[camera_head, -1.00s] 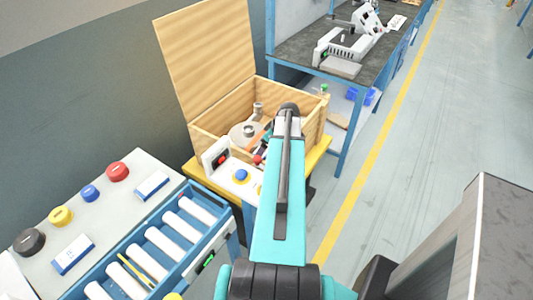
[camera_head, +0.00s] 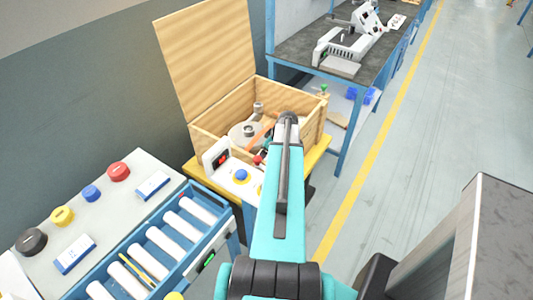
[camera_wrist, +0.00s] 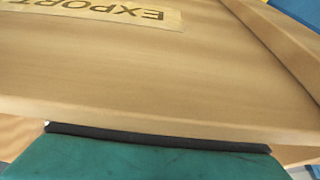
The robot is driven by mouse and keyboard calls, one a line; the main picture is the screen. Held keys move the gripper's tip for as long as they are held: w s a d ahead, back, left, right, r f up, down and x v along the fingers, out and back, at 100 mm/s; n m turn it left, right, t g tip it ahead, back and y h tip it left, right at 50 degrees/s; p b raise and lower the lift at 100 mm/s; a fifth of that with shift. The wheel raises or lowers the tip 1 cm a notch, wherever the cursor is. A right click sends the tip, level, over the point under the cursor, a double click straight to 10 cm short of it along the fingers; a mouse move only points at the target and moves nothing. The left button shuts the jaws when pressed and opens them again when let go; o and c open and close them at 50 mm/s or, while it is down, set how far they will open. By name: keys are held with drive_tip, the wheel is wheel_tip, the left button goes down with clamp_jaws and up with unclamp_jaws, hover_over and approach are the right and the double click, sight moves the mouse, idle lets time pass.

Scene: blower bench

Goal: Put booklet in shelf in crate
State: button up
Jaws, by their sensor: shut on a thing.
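The open wooden crate (camera_head: 208,139) has its lid raised at the back and stands on a yellow-topped stand. My arm reaches over its right part; my gripper (camera_head: 268,146) is mostly hidden behind the arm there. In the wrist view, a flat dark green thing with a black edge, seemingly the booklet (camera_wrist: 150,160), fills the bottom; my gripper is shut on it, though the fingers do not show. Beyond it is a wooden crate surface (camera_wrist: 160,85) with upside-down "EXPORT" lettering. I cannot make out the shelf.
A grey round part (camera_head: 243,134) with metal knobs lies in the crate. A white control box (camera_head: 228,165) with a blue button stands in front. A roller conveyor (camera_head: 150,248) is at lower left, a blue-framed workbench (camera_head: 345,78) at back right.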

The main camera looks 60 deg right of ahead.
drive_tip(key=shift+f, duration=0.1)
drive_tip(key=o, duration=1)
drive_tip(key=shift+r, duration=0.2)
drive_tip(key=shift+b+v, duration=1.4)
drive_tip(key=shift+v, duration=4.5)
drive_tip(key=shift+r, duration=0.15)
wheel_tip(320, 180, up, 10)
drive_tip(key=p, duration=1)
